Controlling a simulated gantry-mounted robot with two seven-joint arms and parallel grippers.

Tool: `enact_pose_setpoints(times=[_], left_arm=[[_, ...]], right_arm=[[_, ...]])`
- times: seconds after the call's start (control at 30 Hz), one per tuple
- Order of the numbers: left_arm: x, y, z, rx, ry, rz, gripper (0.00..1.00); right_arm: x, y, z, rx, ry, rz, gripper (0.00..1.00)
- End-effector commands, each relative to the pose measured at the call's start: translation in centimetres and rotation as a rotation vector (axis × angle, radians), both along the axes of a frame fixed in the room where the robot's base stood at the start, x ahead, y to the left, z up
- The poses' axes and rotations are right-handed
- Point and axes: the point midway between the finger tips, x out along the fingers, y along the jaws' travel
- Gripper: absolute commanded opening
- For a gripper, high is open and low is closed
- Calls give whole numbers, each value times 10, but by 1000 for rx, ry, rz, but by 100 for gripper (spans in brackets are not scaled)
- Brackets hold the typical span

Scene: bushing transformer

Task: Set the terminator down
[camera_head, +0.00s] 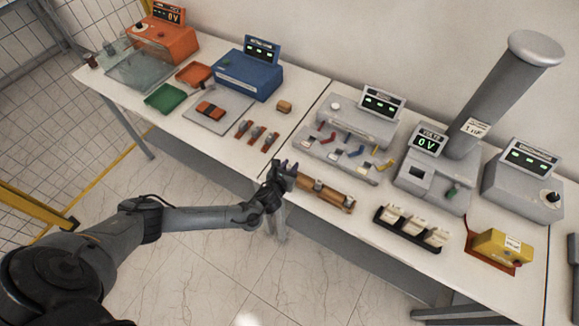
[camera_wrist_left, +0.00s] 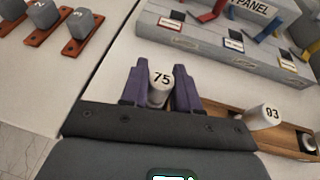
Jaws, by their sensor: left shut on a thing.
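A white terminator marked 75 (camera_wrist_left: 161,86) stands between the purple fingers of my left gripper (camera_wrist_left: 160,88), which is shut on it, in the left wrist view. In the head view my left gripper (camera_head: 286,172) is at the left end of a wooden tray (camera_head: 325,192), near the front edge of the table. The gripper hides the terminator there. I cannot tell whether its base touches the tray. A second white terminator marked 93 (camera_wrist_left: 263,117) sits on the wooden tray to the right. My right gripper is out of view.
A grey panel (camera_head: 335,155) with coloured levers stands just behind the tray. Red holders with grey blocks (camera_head: 257,134) lie to the left. A black rack with white pieces (camera_head: 411,229) is to the right, and a voltmeter unit (camera_head: 431,183) stands behind it.

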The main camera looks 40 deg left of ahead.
Motion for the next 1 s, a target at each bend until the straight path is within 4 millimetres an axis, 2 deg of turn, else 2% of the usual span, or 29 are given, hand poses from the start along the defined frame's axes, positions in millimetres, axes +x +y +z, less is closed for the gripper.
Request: enact_pose_setpoints(times=[0.23, 0.27, 0.4, 0.43, 0.8, 1.0], left_arm=[[0, 0, -3, 0, 0, 0, 0], [0, 0, -3, 0, 0, 0, 32], [0, 0, -3, 1, 0, 0, 53], [0, 0, -3, 1, 0, 0, 56], [0, 0, 2, 1, 0, 0, 56], [-22, -7, 10, 1, 2, -2, 56]], right_arm=[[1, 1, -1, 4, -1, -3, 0], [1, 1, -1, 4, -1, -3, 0], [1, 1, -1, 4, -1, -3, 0], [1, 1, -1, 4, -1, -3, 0], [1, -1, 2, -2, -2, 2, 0], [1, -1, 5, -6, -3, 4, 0]])
